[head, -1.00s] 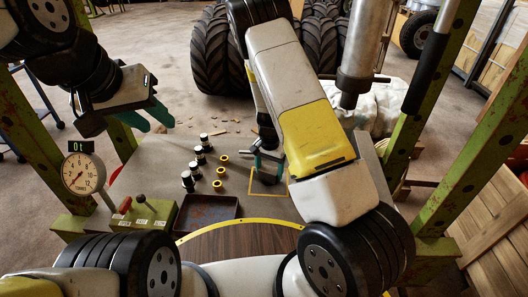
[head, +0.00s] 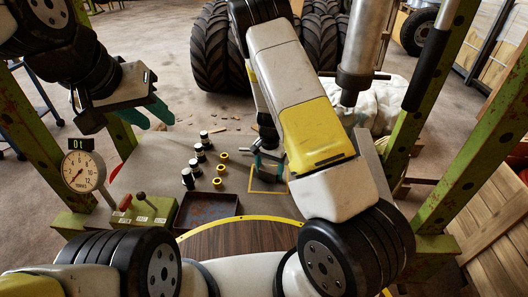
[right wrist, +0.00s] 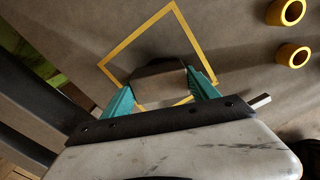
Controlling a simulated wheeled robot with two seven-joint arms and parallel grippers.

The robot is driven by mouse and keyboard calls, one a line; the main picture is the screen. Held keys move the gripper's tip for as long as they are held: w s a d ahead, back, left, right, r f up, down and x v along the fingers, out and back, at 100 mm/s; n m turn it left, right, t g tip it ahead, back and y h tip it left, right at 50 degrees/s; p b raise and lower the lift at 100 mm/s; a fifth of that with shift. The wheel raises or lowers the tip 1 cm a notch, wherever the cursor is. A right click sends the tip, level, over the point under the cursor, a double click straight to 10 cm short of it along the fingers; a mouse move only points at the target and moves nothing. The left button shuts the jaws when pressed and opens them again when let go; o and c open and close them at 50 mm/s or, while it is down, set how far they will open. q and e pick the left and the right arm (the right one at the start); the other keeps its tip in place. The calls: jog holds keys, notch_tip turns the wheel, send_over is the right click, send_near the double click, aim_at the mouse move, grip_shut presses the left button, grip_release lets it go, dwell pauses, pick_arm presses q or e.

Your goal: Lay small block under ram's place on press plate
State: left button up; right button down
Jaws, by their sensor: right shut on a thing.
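The small block (right wrist: 160,80), dark grey-brown, sits between the teal fingers of my right gripper (right wrist: 162,92) in the right wrist view. It overlaps the lower part of a yellow square outline (right wrist: 106,64) marked on the grey press plate (right wrist: 232,50). I cannot tell whether the block touches the plate. In the head view my right gripper (head: 264,163) is low at that square, and the arm hides most of the block. The ram (head: 358,72) hangs above, to the right. My left gripper (head: 143,115) is open and empty, raised at the left.
Several yellow rings (head: 219,169) and dark cylinders (head: 198,152) stand left of the square. A dark tray (head: 207,210), a dial gauge (head: 83,171) and a lever box (head: 143,212) are nearer. Green press posts (head: 462,165) flank the plate.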

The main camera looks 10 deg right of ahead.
aim_at(269, 169)
jog(key=shift+w, duration=0.1)
jog(key=shift+c, duration=0.7)
grip_release()
jog(key=shift+r, duration=3.85)
